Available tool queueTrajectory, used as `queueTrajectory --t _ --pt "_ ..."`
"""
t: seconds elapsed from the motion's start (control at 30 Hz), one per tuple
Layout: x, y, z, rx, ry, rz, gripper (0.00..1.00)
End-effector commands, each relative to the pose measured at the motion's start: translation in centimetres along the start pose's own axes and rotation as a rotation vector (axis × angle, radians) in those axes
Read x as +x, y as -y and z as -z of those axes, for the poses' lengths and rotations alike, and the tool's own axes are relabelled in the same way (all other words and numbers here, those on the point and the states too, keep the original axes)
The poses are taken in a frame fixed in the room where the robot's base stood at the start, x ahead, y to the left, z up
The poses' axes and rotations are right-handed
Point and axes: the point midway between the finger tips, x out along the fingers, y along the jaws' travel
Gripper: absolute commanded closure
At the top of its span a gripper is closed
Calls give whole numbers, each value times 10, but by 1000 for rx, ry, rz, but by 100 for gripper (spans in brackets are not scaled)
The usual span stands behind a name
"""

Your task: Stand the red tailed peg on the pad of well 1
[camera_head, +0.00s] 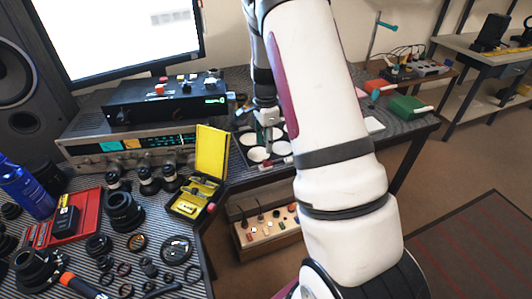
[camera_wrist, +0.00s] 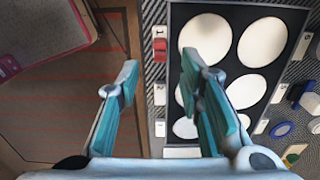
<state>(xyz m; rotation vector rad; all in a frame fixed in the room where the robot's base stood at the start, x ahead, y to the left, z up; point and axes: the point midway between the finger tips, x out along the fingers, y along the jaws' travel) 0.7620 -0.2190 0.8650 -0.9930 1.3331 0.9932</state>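A black tray (camera_wrist: 212,54) holds several round white pads, and it also shows in the head view (camera_head: 246,157). A pad (camera_wrist: 205,38) lies at its upper left in the wrist view. A small red piece (camera_wrist: 160,48), possibly the red tailed peg, is beside the tray's left edge, next to a white label (camera_wrist: 159,94); it also shows in the head view (camera_head: 267,162). In the head view my gripper (camera_head: 266,132) hangs over the tray.
Blue rings (camera_wrist: 282,130) and small parts lie right of the tray. A yellow case (camera_head: 212,150) stands open left of it. A wooden box (camera_head: 268,232) with several knobs is below the bench's front edge. A green box (camera_head: 408,108) is at the right.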

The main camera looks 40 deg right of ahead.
Motion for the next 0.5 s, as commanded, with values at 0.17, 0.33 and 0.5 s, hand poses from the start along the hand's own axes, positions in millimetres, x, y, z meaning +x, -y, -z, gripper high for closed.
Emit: queueTrajectory --t 0.17,0.33,0.5 --pt "-30 1 0 -1 0 3 66" --pt "-43 -1 -1 -5 1 2 66" --pt "-76 -13 -20 -114 21 24 66"
